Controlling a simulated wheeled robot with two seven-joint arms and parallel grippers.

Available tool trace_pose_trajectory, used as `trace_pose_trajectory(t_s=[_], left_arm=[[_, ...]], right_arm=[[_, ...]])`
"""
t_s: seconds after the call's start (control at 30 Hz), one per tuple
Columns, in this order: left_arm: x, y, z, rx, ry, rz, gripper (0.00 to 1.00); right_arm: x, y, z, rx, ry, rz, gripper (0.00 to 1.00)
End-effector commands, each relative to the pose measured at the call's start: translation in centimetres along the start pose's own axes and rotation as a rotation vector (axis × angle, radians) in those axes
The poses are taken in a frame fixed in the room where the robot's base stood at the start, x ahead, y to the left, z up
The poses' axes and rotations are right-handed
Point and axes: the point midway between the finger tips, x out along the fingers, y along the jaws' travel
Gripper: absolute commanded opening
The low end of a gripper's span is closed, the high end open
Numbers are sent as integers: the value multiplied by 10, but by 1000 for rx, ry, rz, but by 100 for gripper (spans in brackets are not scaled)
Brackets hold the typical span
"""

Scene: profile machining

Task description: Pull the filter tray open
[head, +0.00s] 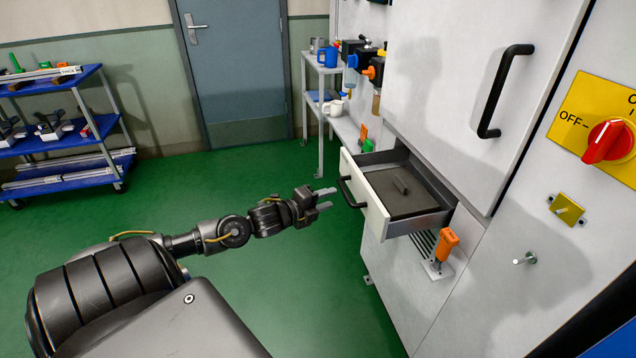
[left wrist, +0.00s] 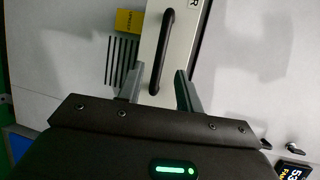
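The filter tray (head: 378,207) is a white-fronted drawer with grey sides, standing out from the white machine cabinet. A dark grey filter (head: 412,202) with a small raised grip lies in it. The tray's black bar handle (head: 349,191) is on its front; it also shows in the left wrist view (left wrist: 167,50). My left gripper (head: 329,198) is just left of the handle, with a small gap to it. Its two grey fingers are spread and empty; in the left wrist view (left wrist: 158,84) the handle's lower end lies in line with the space between them. My right gripper is out of view.
An orange-handled clamp (head: 446,245) is below the tray's right side. Above the tray is a cabinet door with a black handle (head: 502,92). A red rotary switch (head: 610,142) is at the right. The green floor (head: 300,280) left of the tray is clear.

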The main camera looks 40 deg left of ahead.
Motion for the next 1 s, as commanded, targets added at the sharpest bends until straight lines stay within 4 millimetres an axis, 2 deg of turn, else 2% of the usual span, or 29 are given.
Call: trace_pose_trajectory(t_s=[0.1,0.3,1.0], left_arm=[[-17,2,0,1,1,4,36],[-31,0,0,1,1,0,36],[-33,0,0,-12,0,0,36]], right_arm=[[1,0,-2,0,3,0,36],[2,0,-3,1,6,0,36],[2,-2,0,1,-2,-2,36]])
